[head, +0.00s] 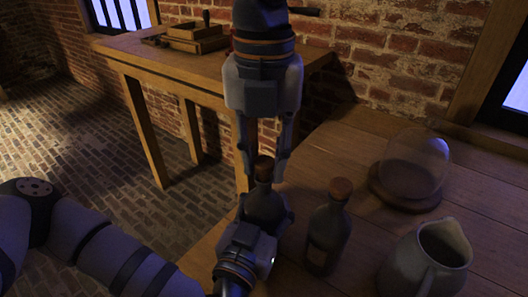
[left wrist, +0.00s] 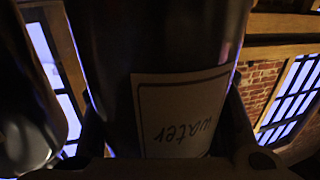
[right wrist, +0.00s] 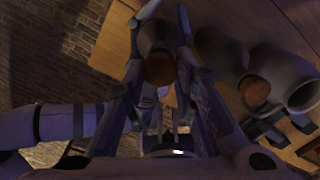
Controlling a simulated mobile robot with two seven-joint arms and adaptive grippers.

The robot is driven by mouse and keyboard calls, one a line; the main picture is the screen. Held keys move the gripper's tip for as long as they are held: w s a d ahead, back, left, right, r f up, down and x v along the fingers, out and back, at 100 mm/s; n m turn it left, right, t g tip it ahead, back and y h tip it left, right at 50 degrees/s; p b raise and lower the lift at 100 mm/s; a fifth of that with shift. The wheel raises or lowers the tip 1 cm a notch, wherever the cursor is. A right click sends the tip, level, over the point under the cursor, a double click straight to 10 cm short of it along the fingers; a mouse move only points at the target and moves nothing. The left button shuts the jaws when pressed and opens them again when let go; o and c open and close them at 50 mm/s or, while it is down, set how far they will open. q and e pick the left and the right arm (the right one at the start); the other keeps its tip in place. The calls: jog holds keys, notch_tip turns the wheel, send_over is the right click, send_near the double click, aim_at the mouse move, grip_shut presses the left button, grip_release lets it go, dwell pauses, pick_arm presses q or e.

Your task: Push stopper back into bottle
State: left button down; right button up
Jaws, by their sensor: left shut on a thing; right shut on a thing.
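A dark bottle (head: 265,207) stands upright near the wooden table's edge, held around its body by my left gripper (head: 262,222). In the left wrist view the bottle fills the middle, with a white label reading "water" (left wrist: 185,115) upside down. A brown cork stopper (head: 264,163) sits at the bottle's mouth; how deep it goes cannot be told. My right gripper (head: 264,175) points down from above, its fingers on either side of the stopper and shut on it. The stopper also shows from above in the right wrist view (right wrist: 159,69).
A second corked bottle (head: 328,235) stands close to the right of the held one. A grey pitcher (head: 428,265) and a glass dome on a wooden base (head: 412,165) are further right. Behind is another wooden table (head: 160,62) with a box (head: 195,38).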

pick_arm(q)
jog(key=shift+f, duration=0.1)
pick_arm(e)
jog(key=shift+f, duration=0.5)
jog(key=o, duration=0.8)
pick_arm(q)
jog(key=c, duration=0.6)
grip_release()
pick_arm(e)
notch_tip(320, 180, up, 12)
pick_arm(q)
jog(key=v, duration=1.2)
jog(key=shift+s, duration=0.1)
